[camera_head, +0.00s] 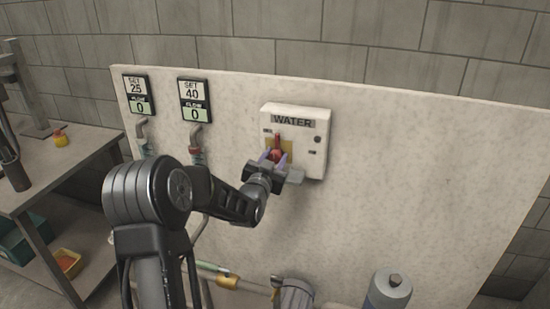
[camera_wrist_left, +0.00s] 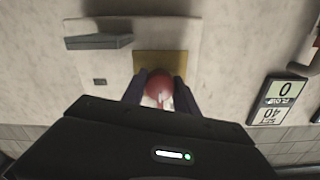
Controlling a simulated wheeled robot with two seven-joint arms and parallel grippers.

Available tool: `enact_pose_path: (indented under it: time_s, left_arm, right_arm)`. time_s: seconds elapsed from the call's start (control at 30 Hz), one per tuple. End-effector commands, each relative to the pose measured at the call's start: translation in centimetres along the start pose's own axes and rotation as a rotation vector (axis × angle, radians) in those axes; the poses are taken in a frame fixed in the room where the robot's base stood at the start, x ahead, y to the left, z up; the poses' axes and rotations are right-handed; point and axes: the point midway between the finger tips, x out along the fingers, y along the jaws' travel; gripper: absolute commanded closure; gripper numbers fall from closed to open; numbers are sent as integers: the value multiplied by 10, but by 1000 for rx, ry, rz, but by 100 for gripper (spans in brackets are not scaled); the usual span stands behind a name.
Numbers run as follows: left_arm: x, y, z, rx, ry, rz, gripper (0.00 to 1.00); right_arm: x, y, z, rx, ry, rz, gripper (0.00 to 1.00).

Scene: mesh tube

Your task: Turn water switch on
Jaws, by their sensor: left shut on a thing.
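The white water switch box (camera_head: 316,140), labelled WATER, is fixed to the upright pale panel. Its red switch (camera_head: 277,142) sits on a yellow plate at the lower left of the box, with its upper part pointing up. My left gripper (camera_head: 276,161) is at the box with its fingers on either side of the red switch, shut on it. In the left wrist view the red knob of the switch (camera_wrist_left: 159,86) shows between my two dark fingers (camera_wrist_left: 159,92), in front of the yellow plate (camera_wrist_left: 160,63). My right gripper is in neither view.
Two displays reading SET 25 (camera_head: 136,95) and SET 40 (camera_head: 195,101), each showing 0, hang left of the box above pipes. A grey cylinder (camera_head: 387,291) stands at the lower right. A workbench (camera_head: 50,172) is at the left. The panel right of the box is bare.

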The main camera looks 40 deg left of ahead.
Motion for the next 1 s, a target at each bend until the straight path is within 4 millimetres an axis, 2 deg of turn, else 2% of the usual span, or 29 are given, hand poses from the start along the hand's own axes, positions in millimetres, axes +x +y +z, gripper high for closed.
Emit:
enact_pose_path:
  time_s: [0.27, 0.47, 1.0]
  left_arm:
    - [0, 1, 2, 21, 0, 1, 100]
    - [0, 1, 3, 91, 2, 0, 100]
    - [0, 2, 5, 525, 3, 0, 100]
  right_arm:
    - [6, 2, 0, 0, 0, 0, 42]
    - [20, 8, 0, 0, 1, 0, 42]
    - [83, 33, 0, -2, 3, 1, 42]
